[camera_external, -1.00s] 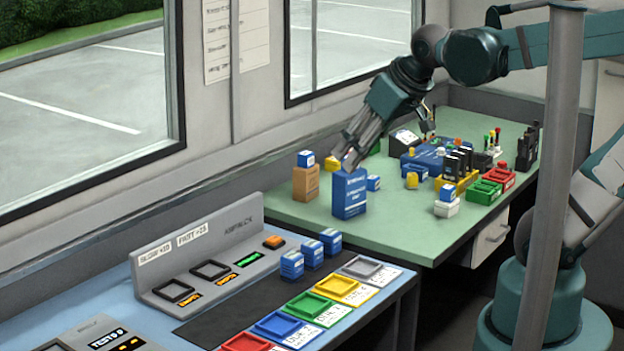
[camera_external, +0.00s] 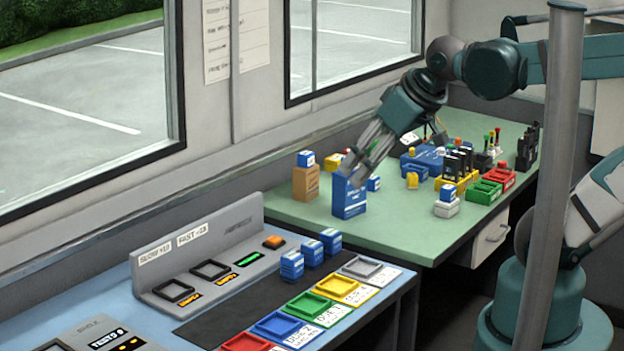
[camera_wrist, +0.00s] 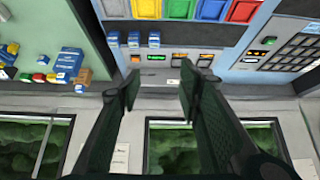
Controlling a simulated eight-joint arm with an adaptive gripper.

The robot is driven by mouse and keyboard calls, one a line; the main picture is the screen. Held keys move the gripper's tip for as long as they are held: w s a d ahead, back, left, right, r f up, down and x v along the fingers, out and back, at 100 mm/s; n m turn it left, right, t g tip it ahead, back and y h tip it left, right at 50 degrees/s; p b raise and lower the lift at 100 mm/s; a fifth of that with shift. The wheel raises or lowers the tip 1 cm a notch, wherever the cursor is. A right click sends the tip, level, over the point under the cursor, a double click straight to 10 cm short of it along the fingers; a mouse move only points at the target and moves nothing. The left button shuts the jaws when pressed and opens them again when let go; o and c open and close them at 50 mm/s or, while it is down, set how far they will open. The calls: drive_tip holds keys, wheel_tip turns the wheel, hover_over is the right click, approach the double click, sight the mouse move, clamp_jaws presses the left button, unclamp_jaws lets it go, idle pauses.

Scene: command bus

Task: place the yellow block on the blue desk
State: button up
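A small yellow block (camera_external: 412,180) stands on the green desk, right of the blue box. Another yellow piece (camera_external: 334,161) shows left of my fingers, partly hidden. I cannot tell which one the task means. The blue desk (camera_external: 105,287) is at the lower left; part of it shows at the top of the wrist view (camera_wrist: 222,66). My gripper (camera_external: 352,176) appears over or in front of the blue box's top in the external view; contact cannot be told. In the wrist view my gripper (camera_wrist: 160,88) has its fingers apart with nothing between them.
The green desk (camera_external: 400,228) also holds a blue box (camera_external: 349,200), a brown box (camera_external: 306,183), red, green and yellow trays, and black items. The blue desk carries a grey panel (camera_external: 215,260), coloured trays and blue-and-white blocks. A post stands at right.

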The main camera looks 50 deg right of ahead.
drive_tip(key=w+d+m+h+b, duration=0.1)
drive_tip(key=w+d+m+h, duration=0.15)
drive_tip(key=w+d, duration=0.95)
drive_tip(key=m+g+h+b, duration=0.2)
drive_tip(key=m+g+b, duration=0.15)
drive_tip(key=m, duration=0.35)
hover_over(414, 175)
drive_tip(key=s+a, duration=0.3)
wheel_tip(414, 175, down, 23)
drive_tip(key=shift+w+d+n+t, duration=0.15)
drive_tip(key=shift+d+n+t, duration=0.1)
drive_tip(key=shift+t, duration=0.2)
drive_tip(key=shift+b+x, duration=0.4)
drive_tip(key=shift+x, duration=0.9)
